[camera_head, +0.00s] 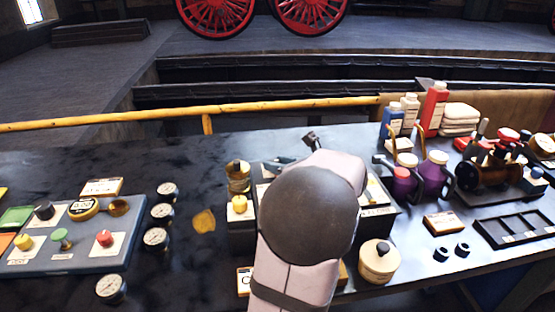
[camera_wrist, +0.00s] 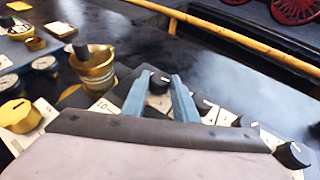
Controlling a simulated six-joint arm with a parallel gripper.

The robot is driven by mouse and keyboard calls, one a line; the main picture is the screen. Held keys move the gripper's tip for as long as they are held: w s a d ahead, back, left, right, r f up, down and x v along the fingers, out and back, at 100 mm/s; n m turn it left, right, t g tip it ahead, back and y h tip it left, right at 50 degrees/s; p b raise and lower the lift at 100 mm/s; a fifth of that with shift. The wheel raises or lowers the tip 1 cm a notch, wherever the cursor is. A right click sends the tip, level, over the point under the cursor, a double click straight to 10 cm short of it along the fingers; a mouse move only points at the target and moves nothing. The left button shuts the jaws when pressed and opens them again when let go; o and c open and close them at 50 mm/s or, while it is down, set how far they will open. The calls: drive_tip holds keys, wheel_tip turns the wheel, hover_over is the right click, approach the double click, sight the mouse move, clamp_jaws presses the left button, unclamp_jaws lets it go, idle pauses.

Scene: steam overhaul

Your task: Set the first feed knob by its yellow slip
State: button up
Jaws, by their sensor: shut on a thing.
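In the wrist view, my gripper (camera_wrist: 160,90) has its two blue fingers on either side of a black knob (camera_wrist: 158,82) with a white pointer mark, and it is shut on this knob. More black knobs (camera_wrist: 243,122) stand in a row to the right on the panel. A pale card marked 10 (camera_wrist: 102,106) lies left of the fingers. I cannot make out a yellow slip with writing on it. In the head view, my arm hides the held knob and most of the panel.
A brass cup (camera_wrist: 93,68) and a yellow knob (camera_wrist: 18,114) stand left of my gripper. A yellow patch (camera_head: 204,221) lies on the bench near several round gauges (camera_head: 156,238). A cream canister (camera_head: 378,262) stands right of my arm. A yellow rail (camera_head: 250,107) runs behind the bench.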

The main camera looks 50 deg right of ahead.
drive_tip(key=shift+d+n+y, duration=0.1)
drive_tip(key=shift+n+y, duration=0.2)
drive_tip(key=shift+y, duration=0.1)
drive_tip(key=o, duration=1.1)
drive_tip(key=shift+c, duration=0.2)
drive_tip(key=shift+h+b, duration=0.3)
drive_tip(key=shift+h, duration=0.1)
